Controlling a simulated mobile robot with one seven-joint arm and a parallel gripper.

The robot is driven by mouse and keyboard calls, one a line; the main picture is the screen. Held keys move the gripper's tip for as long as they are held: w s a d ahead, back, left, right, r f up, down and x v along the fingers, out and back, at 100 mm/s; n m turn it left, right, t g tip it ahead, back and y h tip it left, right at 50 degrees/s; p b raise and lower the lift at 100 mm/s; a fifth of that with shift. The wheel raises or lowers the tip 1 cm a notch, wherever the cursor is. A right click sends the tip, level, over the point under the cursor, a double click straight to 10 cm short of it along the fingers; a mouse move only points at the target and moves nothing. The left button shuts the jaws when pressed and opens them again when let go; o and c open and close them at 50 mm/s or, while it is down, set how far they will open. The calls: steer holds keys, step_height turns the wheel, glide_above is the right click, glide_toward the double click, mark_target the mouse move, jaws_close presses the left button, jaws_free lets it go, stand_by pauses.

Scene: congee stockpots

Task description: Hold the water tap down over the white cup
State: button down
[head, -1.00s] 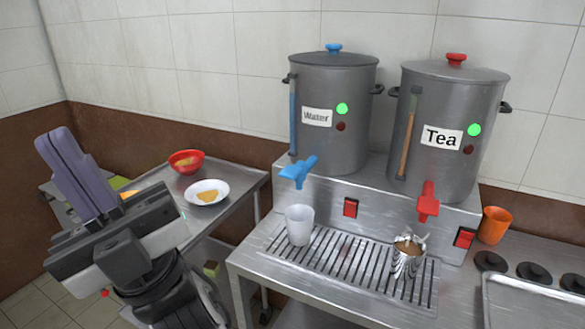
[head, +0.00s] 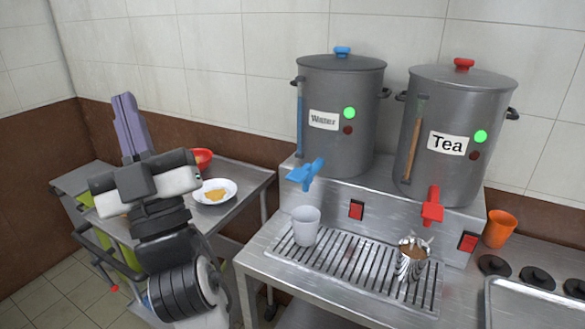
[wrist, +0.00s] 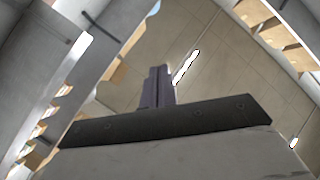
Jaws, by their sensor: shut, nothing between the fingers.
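The water pot (head: 340,125) is a grey stockpot with a "Water" label and a blue lid knob. Its blue tap (head: 306,174) sticks out at the lower front. The white cup (head: 306,226) stands upright on the slotted drip tray (head: 350,262), below the tap and slightly in front of it. My gripper (head: 126,98) is at the left, well apart from the tap and cup, with its purple fingers pointing up. The fingers are together and empty; they also show in the wrist view (wrist: 157,88). Nothing of mine touches the tap.
An orange cup (head: 500,229) is further right. A side table at left holds a white plate (head: 214,192) and a red bowl (head: 203,159).

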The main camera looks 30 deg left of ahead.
steer(key=w+f+m+t+h+p, duration=0.3)
steer(key=w+m+t+h, duration=0.4)
steer(key=w+m+h, duration=0.7)
steer(key=w+d+f+m+g+h+p, duration=0.1)
steer(key=d+f+m+g+h, duration=0.2)
steer(key=h, duration=0.8)
steer(key=d+f+g, duration=0.2)
steer(key=d+f, duration=0.2)
steer(key=f, duration=0.1)
steer(key=shift+w+d+f+g+h+p, duration=0.3)
steer(key=shift+w+d+f+h+p, duration=0.05)
steer(key=shift+w+d+h, duration=0.05)
steer(key=shift+w, duration=0.1)
steer(key=p, duration=0.4)
glide_above(301, 174)
steer(key=f+v, duration=0.1)
steer(key=v, duration=0.1)
steer(key=f, duration=0.4)
steer(key=s+f, duration=0.1)
steer(key=f, duration=0.1)
steer(key=shift+a, duration=0.35)
